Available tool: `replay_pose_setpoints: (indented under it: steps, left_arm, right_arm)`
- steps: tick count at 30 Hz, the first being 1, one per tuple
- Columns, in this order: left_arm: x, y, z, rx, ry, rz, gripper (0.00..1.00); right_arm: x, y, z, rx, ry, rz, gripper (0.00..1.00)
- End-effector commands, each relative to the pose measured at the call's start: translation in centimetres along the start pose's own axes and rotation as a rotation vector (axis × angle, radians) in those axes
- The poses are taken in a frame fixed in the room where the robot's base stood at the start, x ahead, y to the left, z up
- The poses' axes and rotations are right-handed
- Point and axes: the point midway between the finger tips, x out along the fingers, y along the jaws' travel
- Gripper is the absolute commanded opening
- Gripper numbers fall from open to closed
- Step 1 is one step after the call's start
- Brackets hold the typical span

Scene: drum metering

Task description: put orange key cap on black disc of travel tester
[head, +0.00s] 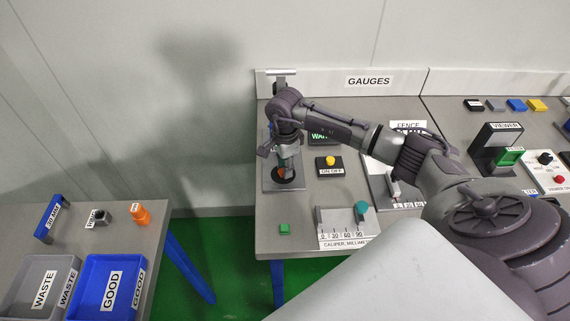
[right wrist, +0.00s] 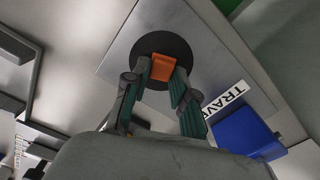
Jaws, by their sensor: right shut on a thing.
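The orange key cap (right wrist: 160,72) is between the fingers of my right gripper (right wrist: 163,80), which is shut on it. In the right wrist view the cap overlaps the black disc (right wrist: 172,43) of the travel tester. In the head view my right gripper (head: 287,163) points down over the black disc (head: 289,183), with the orange key cap (head: 281,173) low at its fingertips. I cannot tell whether the cap touches the disc. The travel tester's grey base plate (head: 269,186) lies on the left end of the gauges table. My left gripper is not in view.
A yellow button box (head: 329,161) stands right of the tester. A caliper (head: 342,222) and a green cap (head: 284,229) lie nearer the front edge. A blue block (right wrist: 243,132) is beside the plate in the wrist view. Waste (head: 24,274) and good (head: 87,267) bins stand on the left table.

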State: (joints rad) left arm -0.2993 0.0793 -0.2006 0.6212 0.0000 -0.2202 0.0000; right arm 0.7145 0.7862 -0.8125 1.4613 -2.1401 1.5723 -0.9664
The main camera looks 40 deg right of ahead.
Motion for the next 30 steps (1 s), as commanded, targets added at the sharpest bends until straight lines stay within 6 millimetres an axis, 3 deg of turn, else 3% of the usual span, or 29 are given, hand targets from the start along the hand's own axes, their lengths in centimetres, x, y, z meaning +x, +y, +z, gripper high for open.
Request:
replay_pose_setpoints:
  steps: [6,7,12,24,30]
  left_arm:
    - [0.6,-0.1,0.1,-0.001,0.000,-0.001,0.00]
    - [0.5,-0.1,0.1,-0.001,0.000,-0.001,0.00]
    - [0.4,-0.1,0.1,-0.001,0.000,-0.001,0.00]
    - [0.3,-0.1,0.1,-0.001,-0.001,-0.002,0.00]
    - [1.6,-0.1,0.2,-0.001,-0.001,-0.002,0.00]
  right_arm:
    - [0.5,0.0,0.0,0.000,0.000,0.000,0.13]
    - [0.4,0.0,0.0,0.000,0.000,-0.001,0.28]
    - [0.3,0.0,0.0,0.000,0.000,0.000,0.51]
    - [-0.5,-0.1,0.0,-0.001,0.000,-0.002,0.51]
    - [-4.2,-0.2,0.0,-0.001,-0.001,-0.007,0.51]
